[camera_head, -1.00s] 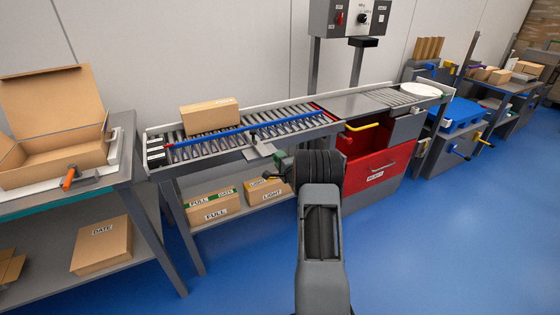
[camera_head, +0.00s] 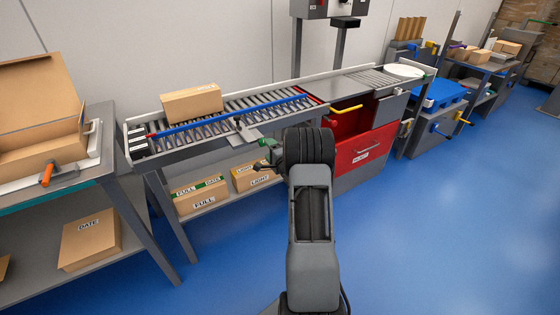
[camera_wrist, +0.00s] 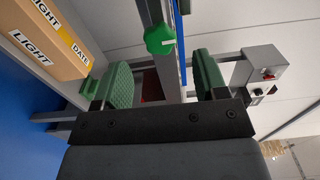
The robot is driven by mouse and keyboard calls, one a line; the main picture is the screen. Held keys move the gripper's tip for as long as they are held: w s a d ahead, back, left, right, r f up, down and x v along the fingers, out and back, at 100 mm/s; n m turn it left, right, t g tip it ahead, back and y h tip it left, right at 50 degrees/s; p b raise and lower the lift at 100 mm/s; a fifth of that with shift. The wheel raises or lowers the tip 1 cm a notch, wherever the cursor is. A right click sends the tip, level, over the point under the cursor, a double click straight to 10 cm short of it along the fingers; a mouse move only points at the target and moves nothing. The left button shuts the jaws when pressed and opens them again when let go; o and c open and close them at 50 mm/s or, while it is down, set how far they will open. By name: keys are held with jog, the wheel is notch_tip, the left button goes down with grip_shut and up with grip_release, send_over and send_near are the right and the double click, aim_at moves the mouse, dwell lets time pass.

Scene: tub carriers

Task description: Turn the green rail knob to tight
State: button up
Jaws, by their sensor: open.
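The green rail knob (camera_wrist: 160,39) shows in the wrist view, lobed, with a small pale mark on its right side. It sits by a grey metal bar, beyond my fingertips and roughly centred between them. My gripper (camera_wrist: 163,78) is open, its two green-padded fingers apart with nothing between them. In the head view my gripper (camera_head: 264,156) is partly hidden by my wrist, just in front of the conveyor's near side. The blue guide rail (camera_head: 235,116) runs along the rollers, with a grey bracket (camera_head: 243,133) at its near side. I cannot make out the knob there.
A closed carton (camera_head: 191,102) lies on the rollers. Labelled cartons (camera_head: 201,196) stand on the shelf below. A red bin (camera_head: 366,152) is right of my arm. A bench with an open carton (camera_head: 40,110) is at left. The blue floor at right is clear.

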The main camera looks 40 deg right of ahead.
jog(key=s+a, duration=0.1)
jog(key=s, duration=0.8)
jog(key=shift+s+a, duration=0.2)
jog(key=shift+s, duration=0.2)
